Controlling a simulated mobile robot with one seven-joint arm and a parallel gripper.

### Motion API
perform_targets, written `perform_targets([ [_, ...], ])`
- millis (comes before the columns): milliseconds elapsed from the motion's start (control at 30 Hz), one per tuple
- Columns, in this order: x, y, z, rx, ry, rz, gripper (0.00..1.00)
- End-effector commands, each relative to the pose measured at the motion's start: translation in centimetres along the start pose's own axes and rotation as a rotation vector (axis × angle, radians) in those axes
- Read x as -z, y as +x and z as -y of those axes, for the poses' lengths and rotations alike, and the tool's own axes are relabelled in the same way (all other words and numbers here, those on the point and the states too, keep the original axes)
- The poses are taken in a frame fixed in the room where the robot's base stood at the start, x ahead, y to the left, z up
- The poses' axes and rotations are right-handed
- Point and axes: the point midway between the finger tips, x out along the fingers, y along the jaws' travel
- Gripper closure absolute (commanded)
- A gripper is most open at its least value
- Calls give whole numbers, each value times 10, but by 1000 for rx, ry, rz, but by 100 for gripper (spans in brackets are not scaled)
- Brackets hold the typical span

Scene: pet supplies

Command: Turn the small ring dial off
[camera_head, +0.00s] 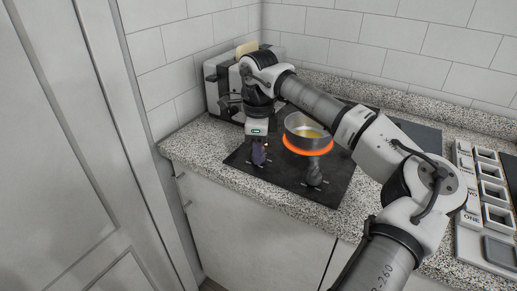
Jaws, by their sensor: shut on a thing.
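My gripper (259,152) points down over the front left of the black cooktop (275,172). It is shut on the left dial, which is mostly hidden by the fingers. I cannot read that dial's setting. A second, grey dial (315,176) stands to the right on the same cooktop, clear of my gripper. A heating ring (307,150) glows orange under a metal pan (297,129). The pan has something yellow in it.
A toaster (212,85) with bread stands behind my gripper in the left corner. Tiled walls close off the back. A tray with compartments (468,240) lies on the speckled counter (205,150) at the right. My arm crosses above the cooktop's right side.

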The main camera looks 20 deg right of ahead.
Motion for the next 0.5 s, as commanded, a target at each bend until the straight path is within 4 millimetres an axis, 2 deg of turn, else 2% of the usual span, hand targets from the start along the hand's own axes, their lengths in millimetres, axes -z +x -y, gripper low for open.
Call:
perform_targets([
  [200, 0, -1, 0, 1, -167, 1, 92],
  [500, 0, -1, 0, 1, -314, 2, 92],
])
